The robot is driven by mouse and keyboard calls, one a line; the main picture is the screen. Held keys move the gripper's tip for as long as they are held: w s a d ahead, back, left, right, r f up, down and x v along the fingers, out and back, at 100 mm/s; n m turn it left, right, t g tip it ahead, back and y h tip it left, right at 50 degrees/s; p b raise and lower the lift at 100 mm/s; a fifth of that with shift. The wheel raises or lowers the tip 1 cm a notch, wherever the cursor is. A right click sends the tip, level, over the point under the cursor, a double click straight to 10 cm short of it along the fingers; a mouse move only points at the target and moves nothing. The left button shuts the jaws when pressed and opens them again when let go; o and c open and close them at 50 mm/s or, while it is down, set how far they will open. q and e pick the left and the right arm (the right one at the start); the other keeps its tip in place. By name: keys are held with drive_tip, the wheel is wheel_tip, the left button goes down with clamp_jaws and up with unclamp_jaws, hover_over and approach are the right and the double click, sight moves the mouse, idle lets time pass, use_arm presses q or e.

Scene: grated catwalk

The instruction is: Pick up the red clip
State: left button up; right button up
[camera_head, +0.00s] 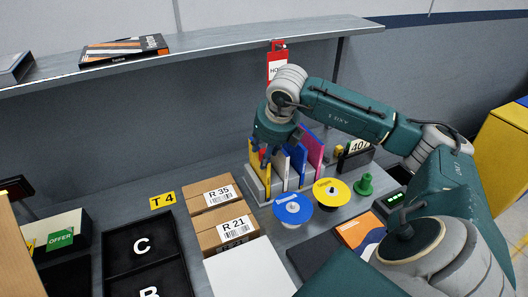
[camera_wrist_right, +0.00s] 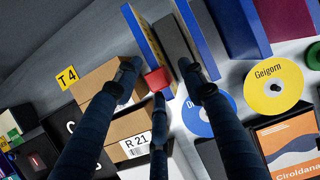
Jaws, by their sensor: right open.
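The red clip (camera_wrist_right: 156,80) is a small red block in the right wrist view, by the lower end of the upright yellow-edged folder and a grey one. In the head view it is largely hidden by my right gripper. My right gripper (camera_wrist_right: 161,84) is open, fingers pointing down. Its fingers are spread around the clip, one on each side and one at the near side; I cannot tell if any touches it. In the head view my right gripper (camera_head: 278,152) is over the left end of the folder rack (camera_head: 259,190). My left gripper is not in view.
Upright blue and pink folders (camera_head: 313,148) stand close on the right. A blue disc (camera_head: 292,212) and a yellow disc (camera_head: 331,195) lie in front. Boxes labelled R 35 (camera_head: 208,192) and R 21 (camera_head: 228,235) sit at the left. A shelf (camera_head: 210,48) runs above, with a red tag hanging.

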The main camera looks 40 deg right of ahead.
drive_tip(key=c, duration=0.7)
drive_tip(key=shift+c, duration=0.2)
drive_tip(key=shift+r, duration=0.1)
